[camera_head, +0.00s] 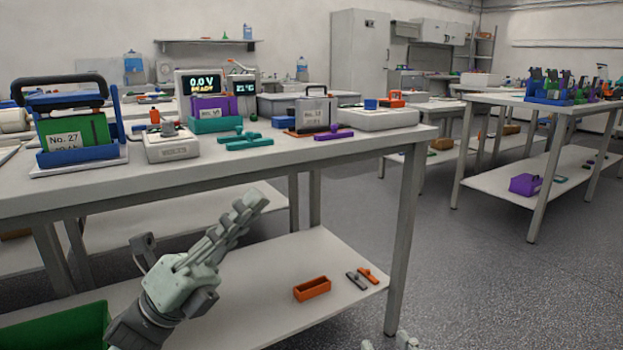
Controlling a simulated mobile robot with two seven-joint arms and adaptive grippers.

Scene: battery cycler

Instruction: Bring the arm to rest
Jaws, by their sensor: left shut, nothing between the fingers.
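My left gripper (252,204) comes in from the lower left, its pale grey fingers pointing up and to the right. The fingers lie together with nothing between them. In the picture it sits below the front edge of the workbench (330,152) and in front of the lower shelf (345,262). It appears to touch nothing. Only small pale parts of what looks like my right gripper (404,341) show at the bottom edge. Its fingers are mostly cut off, so I cannot tell its state.
The benchtop holds a green battery (72,134) in a blue holder, a grey device (172,147), teal clamps (245,140) and a cycler display (198,83). An orange tray (312,288) lies on the lower shelf. A green bin (62,328) is at lower left. The right floor is clear.

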